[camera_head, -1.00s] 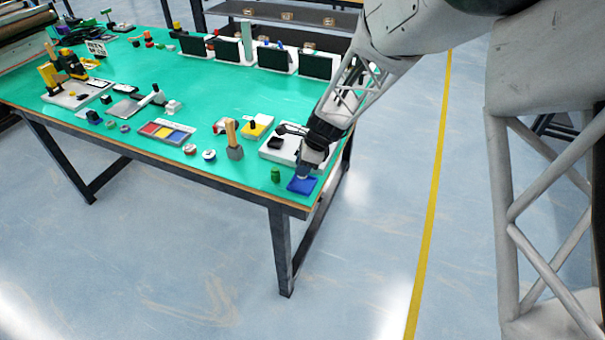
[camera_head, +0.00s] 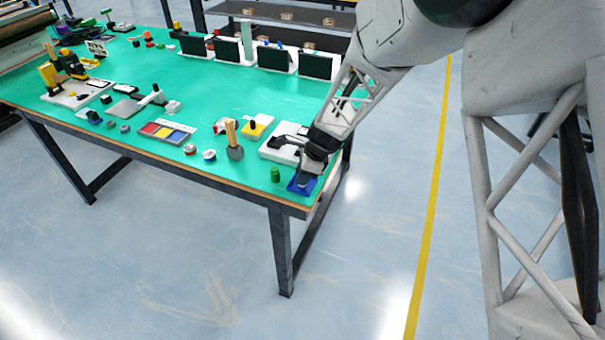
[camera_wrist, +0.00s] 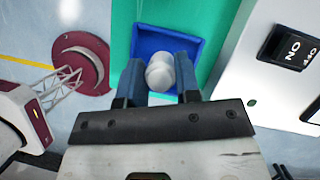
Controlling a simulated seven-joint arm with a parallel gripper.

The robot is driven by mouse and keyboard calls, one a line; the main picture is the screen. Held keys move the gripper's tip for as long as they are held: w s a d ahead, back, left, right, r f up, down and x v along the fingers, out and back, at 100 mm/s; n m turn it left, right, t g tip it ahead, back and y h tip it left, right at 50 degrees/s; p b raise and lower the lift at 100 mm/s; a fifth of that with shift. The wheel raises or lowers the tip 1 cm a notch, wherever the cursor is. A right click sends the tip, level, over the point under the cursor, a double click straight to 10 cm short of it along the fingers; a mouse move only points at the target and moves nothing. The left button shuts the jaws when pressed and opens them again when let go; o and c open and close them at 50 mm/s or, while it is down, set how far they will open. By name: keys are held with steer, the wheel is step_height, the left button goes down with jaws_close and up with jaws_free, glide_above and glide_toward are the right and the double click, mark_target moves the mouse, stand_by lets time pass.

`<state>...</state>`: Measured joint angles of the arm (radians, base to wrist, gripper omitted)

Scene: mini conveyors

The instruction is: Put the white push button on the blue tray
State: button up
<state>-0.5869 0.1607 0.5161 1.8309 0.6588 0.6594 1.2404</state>
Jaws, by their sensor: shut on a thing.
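The white push button (camera_wrist: 159,72) shows between my gripper's fingers in the wrist view. My gripper (camera_wrist: 160,82) is shut on it. The blue tray (camera_wrist: 146,32) lies behind the button in the wrist view, and the button is over the tray's inside. I cannot tell whether the button touches the tray floor. In the head view my gripper (camera_head: 304,180) is at the blue tray (camera_head: 293,187), near the front right corner of the green table, and it hides the button and part of the tray.
A small green cylinder (camera_head: 275,175) stands just left of the tray on the table (camera_head: 190,85). A white device (camera_head: 281,150) stands behind the tray, and it borders the tray's right side in the wrist view (camera_wrist: 240,75). The table edge is close to the tray.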

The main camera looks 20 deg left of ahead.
steer(key=o, duration=1)
steer(key=shift+f, duration=0.1)
steer(key=v, duration=1.2)
steer(key=shift+d, duration=0.1)
